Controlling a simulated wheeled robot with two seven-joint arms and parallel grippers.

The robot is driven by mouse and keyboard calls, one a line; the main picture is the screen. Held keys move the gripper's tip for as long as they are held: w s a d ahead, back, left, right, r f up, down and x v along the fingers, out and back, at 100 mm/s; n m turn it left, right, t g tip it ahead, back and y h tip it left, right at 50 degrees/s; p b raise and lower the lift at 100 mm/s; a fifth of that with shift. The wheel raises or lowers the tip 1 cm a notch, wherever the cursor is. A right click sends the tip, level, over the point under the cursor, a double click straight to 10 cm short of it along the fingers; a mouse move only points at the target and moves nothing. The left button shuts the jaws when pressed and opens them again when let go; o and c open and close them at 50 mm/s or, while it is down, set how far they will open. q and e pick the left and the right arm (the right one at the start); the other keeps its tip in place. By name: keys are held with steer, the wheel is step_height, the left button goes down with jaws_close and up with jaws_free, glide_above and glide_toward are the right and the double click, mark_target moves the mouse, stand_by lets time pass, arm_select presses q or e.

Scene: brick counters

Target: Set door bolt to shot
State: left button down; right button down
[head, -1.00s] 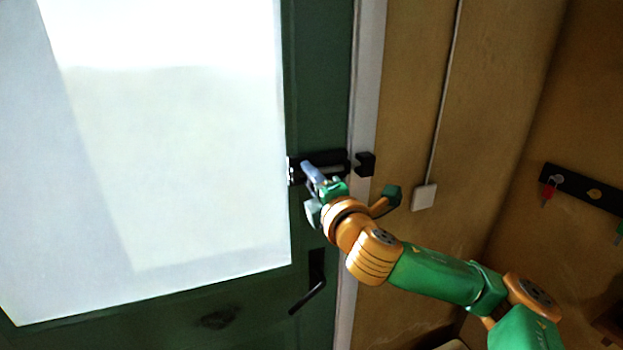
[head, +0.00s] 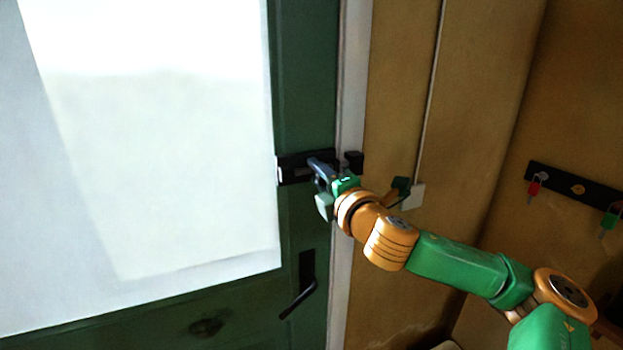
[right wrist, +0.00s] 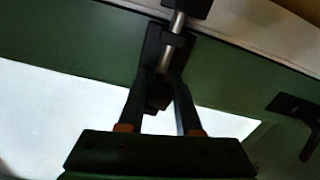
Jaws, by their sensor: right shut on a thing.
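The door bolt has a black plate (head: 292,169) on the green door (head: 303,100), beside the glass pane. Its black keeper (head: 354,160) is on the pale door frame, to the right. My right gripper (head: 318,164) is at the bolt, shut on the bolt's dark knob (right wrist: 158,93), which shows between the fingers in the right wrist view. There the silver bolt rod (right wrist: 178,22) spans from the plate to the keeper (right wrist: 188,6) and reaches its edge. How deep it sits inside is hidden. My left gripper is out of view.
A black door handle (head: 300,296) is below the bolt. A white switch box (head: 413,196) with a cable is on the wooden wall right of the frame.

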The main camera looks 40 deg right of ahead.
steer(key=c, duration=0.7)
jaws_free()
steer(key=shift+d, duration=0.1)
steer(key=shift+o, duration=0.6)
steer(key=shift+d, duration=0.2)
steer(key=shift+s, duration=0.1)
steer(key=b+v, duration=0.4)
steer(key=v, duration=0.3)
steer(key=shift+b, duration=0.4)
steer(key=shift+f, duration=0.1)
